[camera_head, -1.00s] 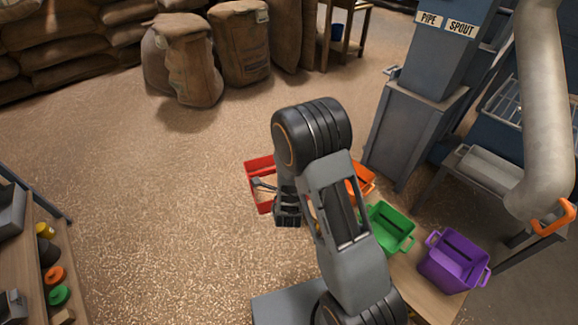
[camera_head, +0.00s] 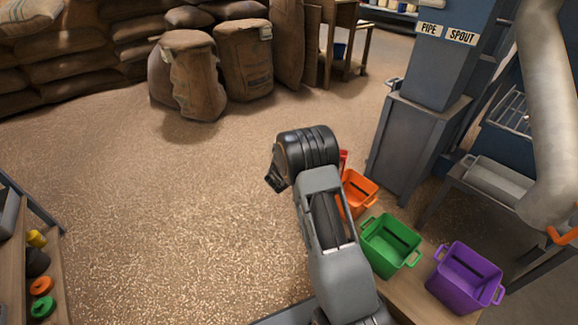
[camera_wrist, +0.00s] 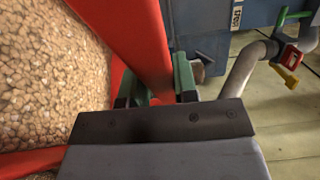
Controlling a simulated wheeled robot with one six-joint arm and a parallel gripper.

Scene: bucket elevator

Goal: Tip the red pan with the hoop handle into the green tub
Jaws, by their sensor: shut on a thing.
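The red pan fills the left of the wrist view, with part of its rim (camera_wrist: 30,161) low in the picture. Tan chunky pieces appear to lie in it. My gripper (camera_wrist: 155,88) is shut on its red hoop handle (camera_wrist: 148,45). In the head view only a red sliver of the pan (camera_head: 343,157) shows behind my wrist, just beyond the orange tub; my gripper's jaws are hidden there. The green tub (camera_head: 378,264) stands upright and open at lower right, beside my forearm. The pan is apart from it, farther back.
An orange tub (camera_head: 366,183) stands behind the green one and a purple tub (camera_head: 452,290) to its right, on a wooden bench (camera_head: 407,292). A blue-grey elevator casing (camera_head: 405,140) and a thick pipe (camera_head: 545,110) rise at right.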

